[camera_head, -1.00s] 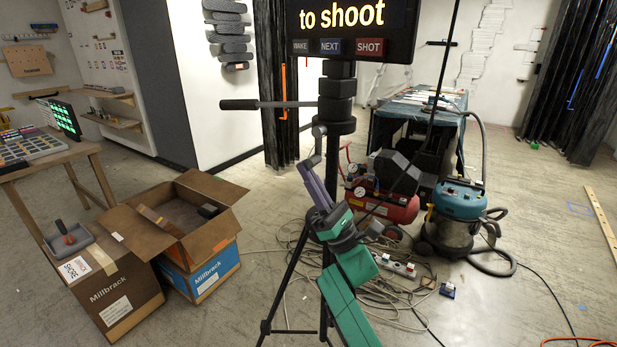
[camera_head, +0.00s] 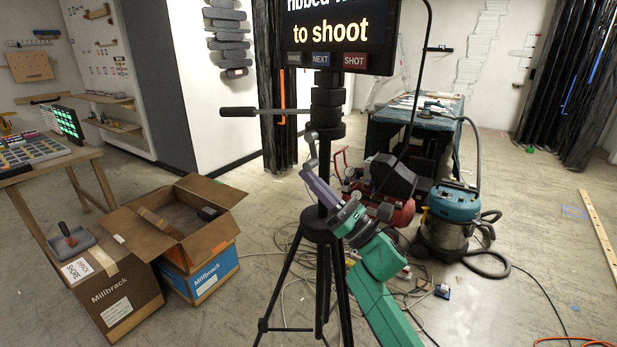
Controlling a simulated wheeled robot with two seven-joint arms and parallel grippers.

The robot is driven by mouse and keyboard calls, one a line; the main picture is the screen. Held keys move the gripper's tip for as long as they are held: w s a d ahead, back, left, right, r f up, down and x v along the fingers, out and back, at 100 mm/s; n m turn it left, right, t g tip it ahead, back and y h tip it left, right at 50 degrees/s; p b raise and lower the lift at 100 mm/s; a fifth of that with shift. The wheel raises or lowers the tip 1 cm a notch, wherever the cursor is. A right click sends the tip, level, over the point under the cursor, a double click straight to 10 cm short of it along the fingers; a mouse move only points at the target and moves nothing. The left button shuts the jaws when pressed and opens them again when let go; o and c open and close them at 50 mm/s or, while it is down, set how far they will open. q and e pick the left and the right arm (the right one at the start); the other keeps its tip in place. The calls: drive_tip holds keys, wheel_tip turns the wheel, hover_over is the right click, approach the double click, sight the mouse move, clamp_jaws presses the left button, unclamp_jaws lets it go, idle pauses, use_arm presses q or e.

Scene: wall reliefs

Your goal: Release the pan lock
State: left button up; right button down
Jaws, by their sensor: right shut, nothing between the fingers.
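A black tripod (camera_head: 322,262) stands in the middle and carries a dark screen (camera_head: 338,35). A pan handle (camera_head: 250,112) sticks out to the left from its head (camera_head: 327,120). Below the head, a small grey lever with a round upper end (camera_head: 312,148), seemingly the pan lock, hangs nearly straight down. My right gripper (camera_head: 307,174), with purple fingers on a green arm, is shut and empty. Its tips are at the lever's lower end in the picture; I cannot tell whether they touch. My left gripper is not in view.
A red compressor (camera_head: 398,213), a blue-topped vacuum (camera_head: 455,203) and loose cables lie behind the tripod to the right. Open floor shows at the far right.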

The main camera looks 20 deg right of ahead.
sight(312, 164)
drive_tip(key=s+d+r+g+h+p, duration=0.1)
drive_tip(key=p, duration=0.2)
drive_tip(key=s+r+g+h+p, duration=0.1)
drive_tip(key=g+h+p, duration=0.1)
drive_tip(key=p, duration=0.1)
drive_tip(key=s+d+r+g+h+p, duration=0.1)
drive_tip(key=g+p, duration=0.1)
drive_tip(key=p, duration=0.1)
drive_tip(key=shift+d+r, duration=0.15)
drive_tip(key=shift+d, duration=0.15)
drive_tip(key=shift+s+d+r+g+h, duration=0.15)
drive_tip(key=shift+s+g+h, duration=0.05)
drive_tip(key=shift+g+h, duration=0.25)
drive_tip(key=shift+s+d+p, duration=0.1)
drive_tip(key=shift+s+p, duration=0.05)
drive_tip(key=shift+p, duration=0.15)
drive_tip(key=shift+s+d+r, duration=0.1)
drive_tip(key=shift+s+r, duration=0.1)
drive_tip(key=shift+r, duration=0.3)
drive_tip(key=shift+d+b, duration=0.1)
drive_tip(key=shift+b, duration=0.2)
